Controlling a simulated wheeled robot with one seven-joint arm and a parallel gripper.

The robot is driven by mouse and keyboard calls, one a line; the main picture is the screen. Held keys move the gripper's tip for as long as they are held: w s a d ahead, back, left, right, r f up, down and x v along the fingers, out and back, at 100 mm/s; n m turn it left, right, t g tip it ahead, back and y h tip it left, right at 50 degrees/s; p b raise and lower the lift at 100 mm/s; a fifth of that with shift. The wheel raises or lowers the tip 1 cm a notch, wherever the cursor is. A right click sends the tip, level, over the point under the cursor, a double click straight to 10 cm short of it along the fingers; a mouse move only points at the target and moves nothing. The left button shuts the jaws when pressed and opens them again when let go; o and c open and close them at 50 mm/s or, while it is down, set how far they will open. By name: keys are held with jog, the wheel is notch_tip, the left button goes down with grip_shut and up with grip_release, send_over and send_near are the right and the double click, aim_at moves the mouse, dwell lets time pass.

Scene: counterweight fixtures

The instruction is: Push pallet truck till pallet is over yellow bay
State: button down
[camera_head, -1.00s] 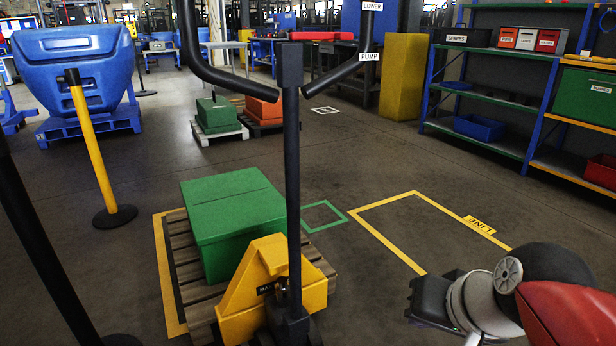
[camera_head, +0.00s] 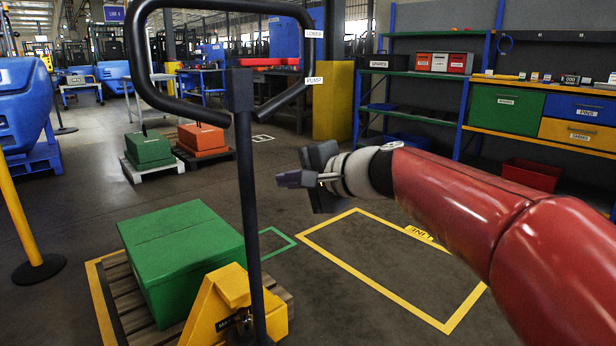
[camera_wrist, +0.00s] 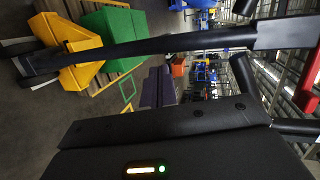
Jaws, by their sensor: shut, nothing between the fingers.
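The pallet truck (camera_head: 215,308) is yellow, with a black column and a black loop handle (camera_head: 138,60) labelled LOWER and PUMP. Its pallet (camera_head: 122,298) bears a large green box (camera_head: 178,255) and lies within a yellow floor outline at left. The yellow bay (camera_head: 452,322), marked LINE, is an empty rectangle on the floor to the right of the truck. My gripper (camera_head: 285,180) is shut and empty, to the right of the column and below the handle, apart from both. In the wrist view, its purple fingers (camera_wrist: 160,87) are close together, with the black column (camera_wrist: 150,48) beyond.
A small green floor square (camera_head: 272,243) lies between pallet and bay. A yellow post (camera_head: 20,225) stands at left. Smaller pallets with a green box (camera_head: 149,150) and an orange box (camera_head: 201,138) stand behind. Shelving (camera_head: 462,110) lines the right. The floor inside the bay is clear.

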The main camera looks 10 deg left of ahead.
aim_at(252, 177)
jog(key=x, duration=0.4)
jog(key=r+p+x, duration=0.1)
jog(key=x, duration=0.1)
jog(key=shift+w+a, duration=0.25)
jog(key=shift+a, duration=0.25)
